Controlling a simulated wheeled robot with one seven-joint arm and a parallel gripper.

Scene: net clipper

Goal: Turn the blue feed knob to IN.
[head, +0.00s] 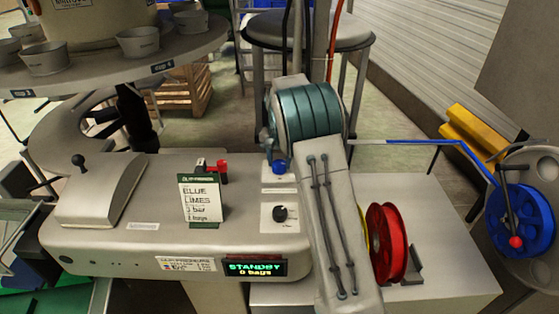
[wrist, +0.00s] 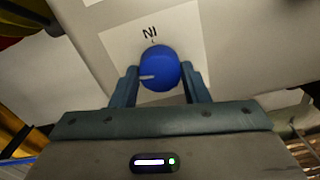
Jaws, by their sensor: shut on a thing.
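The blue feed knob (wrist: 158,68) sits on a white plate between my gripper's two fingers in the wrist view. My gripper (wrist: 160,78) is shut on the knob, one finger on each side. The knob's white pointer mark points left in the wrist view. The IN label (wrist: 150,33), upside down there, is above the knob with a small tick under it, so the pointer is well away from the tick. In the head view the blue knob (head: 280,166) shows beside my arm; my fingers are hard to make out there.
A black knob (head: 280,213) is on the plate in front of the blue one. A card reading BLUE LINES (head: 200,200) stands to the left. The display (head: 255,268) reads STANDBY, 0 bags. A red reel (head: 386,244) is right of my arm; a blue cranked reel (head: 520,222) is farther right.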

